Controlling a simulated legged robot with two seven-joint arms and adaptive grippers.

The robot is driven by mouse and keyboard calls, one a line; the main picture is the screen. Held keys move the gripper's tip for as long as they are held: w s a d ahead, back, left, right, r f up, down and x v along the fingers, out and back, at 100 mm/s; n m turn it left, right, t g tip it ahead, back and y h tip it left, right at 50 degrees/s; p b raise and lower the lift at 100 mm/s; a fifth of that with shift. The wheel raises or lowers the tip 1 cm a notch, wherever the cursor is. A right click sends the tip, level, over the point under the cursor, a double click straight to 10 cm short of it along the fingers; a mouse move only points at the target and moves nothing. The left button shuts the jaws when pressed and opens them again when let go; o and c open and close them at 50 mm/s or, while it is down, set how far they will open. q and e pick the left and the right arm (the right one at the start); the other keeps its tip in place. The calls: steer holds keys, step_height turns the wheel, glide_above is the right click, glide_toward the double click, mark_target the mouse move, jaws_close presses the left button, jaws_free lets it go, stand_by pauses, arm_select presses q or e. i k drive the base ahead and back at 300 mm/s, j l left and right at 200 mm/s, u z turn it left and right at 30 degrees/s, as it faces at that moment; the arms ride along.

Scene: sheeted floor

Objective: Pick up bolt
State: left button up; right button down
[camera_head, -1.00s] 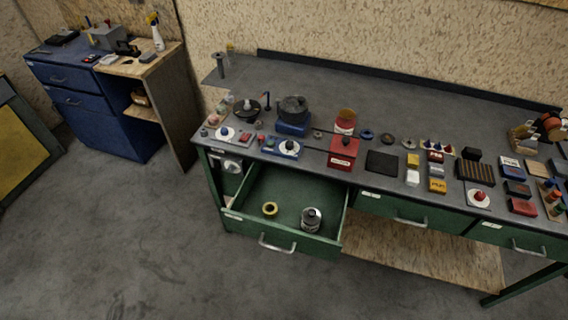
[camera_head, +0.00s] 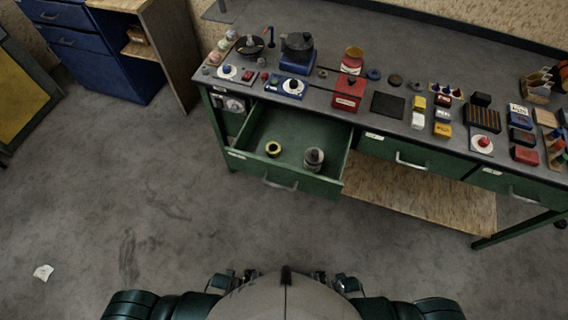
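I cannot make out a bolt with certainty. Dark mechanical parts that look like my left gripper (camera_head: 230,280) and my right gripper (camera_head: 338,284) show at the bottom edge beside my body. They are far from the bench, and their fingers are too small and hidden to judge.
An open green drawer (camera_head: 262,178) sticks out, holding a yellow ring (camera_head: 273,149) and a grey canister (camera_head: 314,159). A red box (camera_head: 348,92), a blue burner (camera_head: 296,66) and several small items crowd the bench top. The floor in front is clear except a paper scrap (camera_head: 43,272).

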mark_target(250, 44)
steer(key=z, duration=0.65)
steer(key=i+j+z, duration=0.1)
steer(key=j+z, duration=0.3)
steer(key=j, duration=0.15)
steer(key=j+z, duration=0.4)
steer(key=j, duration=0.2)
steer(key=j+z, duration=0.4)
steer(key=j, duration=0.15)
